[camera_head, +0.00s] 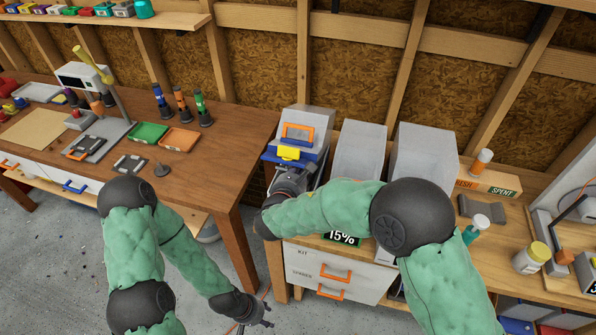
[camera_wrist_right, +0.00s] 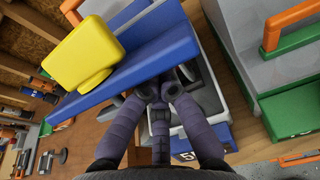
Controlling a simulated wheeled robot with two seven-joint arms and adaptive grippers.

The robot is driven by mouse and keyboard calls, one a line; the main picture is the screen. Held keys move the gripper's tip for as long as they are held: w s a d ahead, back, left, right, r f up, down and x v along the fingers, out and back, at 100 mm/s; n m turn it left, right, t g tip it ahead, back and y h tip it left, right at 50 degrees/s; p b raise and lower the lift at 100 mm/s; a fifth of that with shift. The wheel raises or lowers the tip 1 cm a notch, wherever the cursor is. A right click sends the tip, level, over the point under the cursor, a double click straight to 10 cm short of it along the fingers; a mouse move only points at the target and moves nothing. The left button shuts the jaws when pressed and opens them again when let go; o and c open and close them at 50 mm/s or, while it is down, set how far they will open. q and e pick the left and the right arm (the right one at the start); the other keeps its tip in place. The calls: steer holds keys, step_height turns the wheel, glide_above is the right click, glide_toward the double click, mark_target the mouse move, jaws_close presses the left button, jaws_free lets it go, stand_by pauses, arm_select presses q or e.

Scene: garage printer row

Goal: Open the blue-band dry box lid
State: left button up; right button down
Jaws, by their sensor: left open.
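The blue-band dry box (camera_head: 309,116) stands at the left end of the right bench. Its lid has a blue rim, an orange handle (camera_head: 298,132) and a yellow tab (camera_head: 288,153). In the right wrist view the blue lid rim (camera_wrist_right: 140,66) is tilted, with the yellow tab (camera_wrist_right: 85,53) on it. A gap shows between the rim and the box body. My right gripper (camera_wrist_right: 163,86) has its fingers drawn together under the rim at this gap; their tips are partly hidden. My left gripper (camera_head: 255,316) is open and empty, low over the floor.
Two more grey boxes (camera_head: 358,150) stand close to the right of the blue-band box. A drawer unit with orange handles (camera_head: 336,272) is below. The wooden table (camera_head: 225,150) at left holds small trays and bottles. The wall is close behind.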

steer(key=w+d+r+g+p, duration=0.1)
steer(key=w+r+p, duration=0.1)
steer(key=p, duration=0.3)
steer(key=w+r+g+y+p, duration=0.1)
steer(key=w+r+g+p, duration=0.1)
steer(key=r+p, duration=0.3)
steer(key=w+d+r+g+p, duration=0.1)
steer(key=w+r+p, duration=0.2)
steer(key=p, duration=0.4)
steer(key=shift+w+d+r, duration=0.15)
steer(key=shift+w+r, duration=0.05)
steer(key=shift+r, duration=0.2)
steer(key=shift+w+d+r, duration=0.15)
steer(key=shift+r, duration=0.2)
steer(key=w+d+r+g+p, duration=0.1)
steer(key=w+d+r+p, duration=0.2)
steer(key=w+r+p, duration=0.2)
steer(key=shift+w+g+y+p, duration=0.3)
steer(key=shift+w+y+p, duration=0.1)
steer(key=shift+w+p, duration=1.55)
steer(key=shift+w+r, duration=0.1)
steer(key=shift+a+r, duration=0.1)
